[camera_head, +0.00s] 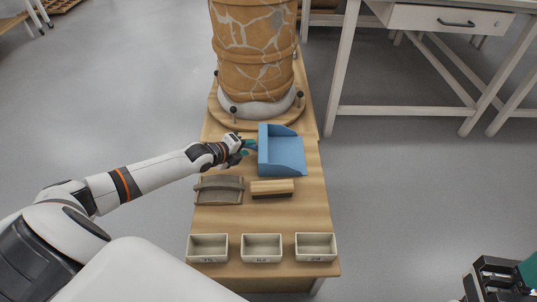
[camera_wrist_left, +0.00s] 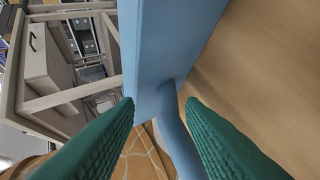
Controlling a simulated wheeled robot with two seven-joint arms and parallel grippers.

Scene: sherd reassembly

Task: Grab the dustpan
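The blue dustpan (camera_head: 285,158) lies on the wooden bench, its handle side toward my left arm. My left gripper (camera_head: 245,149) is at the handle. In the left wrist view, the dustpan's blue handle (camera_wrist_left: 176,122) passes between the two green fingers (camera_wrist_left: 160,102). The fingers stand apart, with a visible gap between the left finger and the handle; contact at the right finger is unclear. The dustpan's body (camera_wrist_left: 165,40) fills the upper middle of that view. My right gripper (camera_head: 505,282) is partly cut off at the lower right, away from the bench.
A brush with a wooden back (camera_head: 272,188) and a grey-brown handled tool (camera_head: 219,190) lie in front of the dustpan. Three small bins (camera_head: 262,258) line the near edge of the wooden bench (camera_head: 315,210). A cracked orange vessel (camera_head: 253,45) stands behind the dustpan.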

